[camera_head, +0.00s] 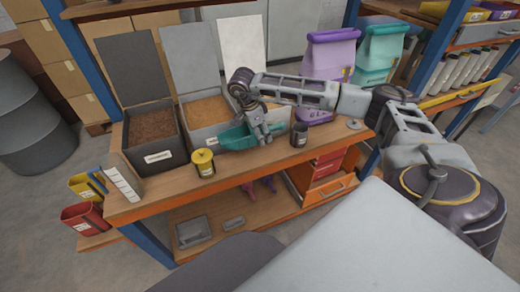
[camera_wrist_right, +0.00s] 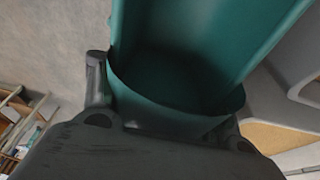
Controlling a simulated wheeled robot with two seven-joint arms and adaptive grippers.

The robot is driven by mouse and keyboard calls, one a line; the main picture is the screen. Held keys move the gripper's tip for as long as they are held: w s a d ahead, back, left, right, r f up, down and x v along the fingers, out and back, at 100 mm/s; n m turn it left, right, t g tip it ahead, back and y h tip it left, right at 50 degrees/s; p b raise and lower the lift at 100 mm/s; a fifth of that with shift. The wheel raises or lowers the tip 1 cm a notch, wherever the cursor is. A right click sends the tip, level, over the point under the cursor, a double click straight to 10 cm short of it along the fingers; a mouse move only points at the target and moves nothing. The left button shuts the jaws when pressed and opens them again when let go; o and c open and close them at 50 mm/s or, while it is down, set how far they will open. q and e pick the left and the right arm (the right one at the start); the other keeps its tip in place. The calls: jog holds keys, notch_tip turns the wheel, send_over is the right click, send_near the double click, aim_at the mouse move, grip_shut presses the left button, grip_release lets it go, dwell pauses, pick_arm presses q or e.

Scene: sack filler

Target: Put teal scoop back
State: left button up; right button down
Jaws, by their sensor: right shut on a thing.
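The teal scoop (camera_head: 235,138) is held by my right gripper (camera_head: 262,132) just in front of the middle open bin (camera_head: 196,137), above the bench top. In the right wrist view the teal scoop (camera_wrist_right: 190,70) fills the upper middle, and its inside looks empty. My right gripper (camera_wrist_right: 165,130) is shut on it; the exact contact is partly hidden. I cannot tell whether the scoop touches the bench or the bin. A purple scoop-like item (camera_head: 316,117) lies to the right behind the arm. My left gripper is not in view.
A left bin (camera_head: 145,152) with dark brown fill has its lid up. Purple (camera_head: 329,54) and teal (camera_head: 379,55) sacks stand behind. A drawer (camera_head: 330,187) below is open.

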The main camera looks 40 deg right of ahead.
notch_tip(320, 180, down, 4)
jog(key=shift+r, duration=0.1)
jog(key=shift+f, duration=0.35)
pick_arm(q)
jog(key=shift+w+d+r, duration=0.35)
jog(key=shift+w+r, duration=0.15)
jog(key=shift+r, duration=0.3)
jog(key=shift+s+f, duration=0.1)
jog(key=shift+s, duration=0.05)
pick_arm(e)
jog(key=shift+f, duration=0.65)
jog(key=shift+f+b, duration=0.4)
jog(key=shift+f, duration=0.9)
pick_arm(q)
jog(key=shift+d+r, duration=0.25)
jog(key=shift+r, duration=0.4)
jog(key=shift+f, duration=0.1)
